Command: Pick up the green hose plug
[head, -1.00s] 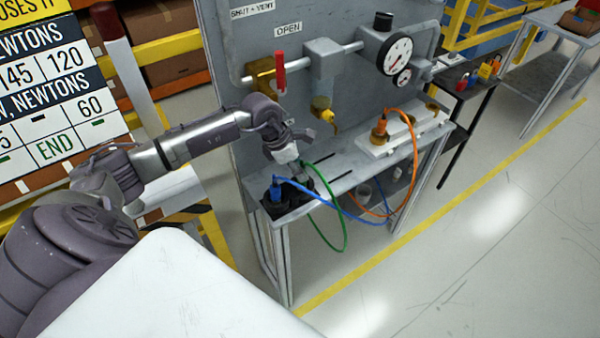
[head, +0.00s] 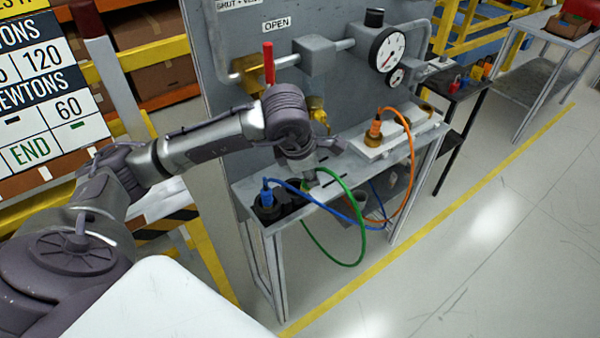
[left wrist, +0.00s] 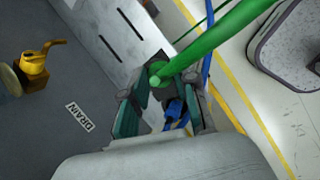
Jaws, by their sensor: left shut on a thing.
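My left gripper (head: 309,180) is above the front shelf of the grey panel stand, right of the black holder (head: 283,212). In the left wrist view its fingers (left wrist: 160,98) are closed around the end of the green hose, where the green hose plug (left wrist: 155,79) shows between them. The plug's lower part is hidden by the fingers. The green hose (head: 361,215) arcs away to the right and hangs below the shelf edge. The blue plug (head: 266,196) stands upright in the black holder. My right gripper is not in view.
An orange plug (head: 376,130) stands on a white block (head: 372,151) at the right of the shelf. Blue and orange hoses loop in front. A red-handled valve (head: 268,65) and a gauge (head: 389,49) are on the panel. The slotted shelf (head: 335,190) has some bare room.

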